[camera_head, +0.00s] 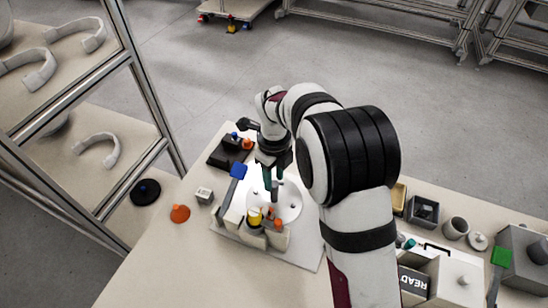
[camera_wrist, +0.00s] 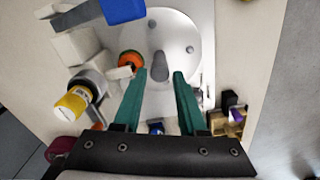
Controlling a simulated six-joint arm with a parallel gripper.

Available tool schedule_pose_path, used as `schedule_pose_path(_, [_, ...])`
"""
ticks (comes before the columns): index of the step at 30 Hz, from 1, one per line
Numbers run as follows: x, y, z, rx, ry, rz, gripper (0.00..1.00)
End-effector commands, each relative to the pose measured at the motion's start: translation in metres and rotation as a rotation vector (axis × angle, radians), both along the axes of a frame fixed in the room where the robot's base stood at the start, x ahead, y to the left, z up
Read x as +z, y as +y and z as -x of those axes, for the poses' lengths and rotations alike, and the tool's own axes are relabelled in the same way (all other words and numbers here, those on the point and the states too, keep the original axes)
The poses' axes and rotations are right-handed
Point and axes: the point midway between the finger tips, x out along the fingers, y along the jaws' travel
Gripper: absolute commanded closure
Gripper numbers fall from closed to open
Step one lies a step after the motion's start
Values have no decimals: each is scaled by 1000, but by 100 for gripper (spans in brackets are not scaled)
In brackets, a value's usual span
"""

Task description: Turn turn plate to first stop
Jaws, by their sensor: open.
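The turn plate is a pale round disc (camera_head: 290,205) on a white base board on the table; the disc also shows in the wrist view (camera_wrist: 195,28). A grey upright peg (camera_head: 274,190) stands on the disc and shows in the wrist view (camera_wrist: 157,70). A smaller grey knob (camera_wrist: 190,49) sits on the disc to the right of the peg. My gripper (camera_wrist: 159,75) is open, with green fingertips on either side of the grey peg and a visible gap to each. In the head view my gripper (camera_head: 271,170) is over the plate, partly hidden by its own wrist.
A yellow-topped cylinder (camera_wrist: 75,102) and pale blocks stand close to the plate's left side. A blue part (camera_wrist: 122,10) reaches over its upper left. A dark tray (camera_head: 226,154) lies behind; bins and a cup (camera_head: 456,228) stand at right.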

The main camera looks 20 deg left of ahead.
Motion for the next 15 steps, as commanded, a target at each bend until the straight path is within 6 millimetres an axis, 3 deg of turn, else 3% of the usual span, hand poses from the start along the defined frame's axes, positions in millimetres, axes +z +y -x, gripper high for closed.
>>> schedule_pose_path(3, [31, 0, -1, 0, -3, -3, 59])
schedule_pose_path(9, [75, 0, 0, -1, -2, -2, 59])
schedule_pose_path(15, [90, 0, 0, -1, 1, 0, 59])
